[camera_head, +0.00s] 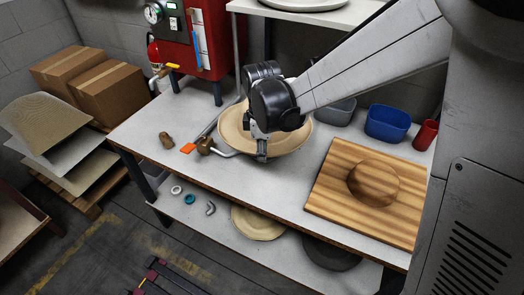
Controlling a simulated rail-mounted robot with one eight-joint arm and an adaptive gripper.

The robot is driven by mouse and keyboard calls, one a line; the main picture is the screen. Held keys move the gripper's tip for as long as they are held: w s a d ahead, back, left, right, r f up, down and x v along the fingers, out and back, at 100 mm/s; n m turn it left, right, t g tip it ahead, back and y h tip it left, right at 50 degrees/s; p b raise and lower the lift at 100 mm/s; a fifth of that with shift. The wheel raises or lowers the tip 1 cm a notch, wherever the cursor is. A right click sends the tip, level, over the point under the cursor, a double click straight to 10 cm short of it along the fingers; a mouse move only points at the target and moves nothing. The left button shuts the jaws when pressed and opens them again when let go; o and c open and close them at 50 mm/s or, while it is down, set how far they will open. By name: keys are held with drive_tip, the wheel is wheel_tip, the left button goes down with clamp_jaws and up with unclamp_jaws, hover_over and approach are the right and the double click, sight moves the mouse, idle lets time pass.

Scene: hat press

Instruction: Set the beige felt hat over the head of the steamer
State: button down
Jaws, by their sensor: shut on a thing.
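The beige felt hat (233,127) is over the worktable, its wide round brim showing around my gripper (258,141). My gripper is shut on the hat, with the black wrist hiding most of the crown. A metal pipe with a brass fitting (205,145) and an orange lever runs to the brim's lower left edge, and its end goes out of sight there. The steamer's head is not clearly visible; I cannot tell whether the hat rests on it or hangs above it.
A red boiler (207,35) with a gauge stands at the back left. A striped wooden board with a domed block (374,182) lies at right, near a blue bin (387,123) and a red cup (425,135). Another beige hat (258,222) and a dark one (331,254) lie on the lower shelf.

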drive_tip(key=c, duration=1.7)
unclamp_jaws()
drive_tip(key=r, duration=1.2)
drive_tip(key=shift+s, duration=0.2)
drive_tip(key=s+d+r+m+t, duration=0.1)
drive_tip(key=s+d+m+t, duration=0.1)
drive_tip(key=s+d+m, duration=0.3)
drive_tip(key=s+d+m+t, duration=0.2)
drive_tip(key=s+d+m, duration=0.4)
drive_tip(key=d, duration=0.3)
drive_tip(key=s+d+r+m+t, duration=0.1)
drive_tip(key=s+d+m+t, duration=0.1)
drive_tip(key=s+d+m, duration=0.4)
drive_tip(key=shift+s+d+r+t, duration=0.3)
drive_tip(key=shift+d+t, duration=0.1)
drive_tip(key=shift+d, duration=0.1)
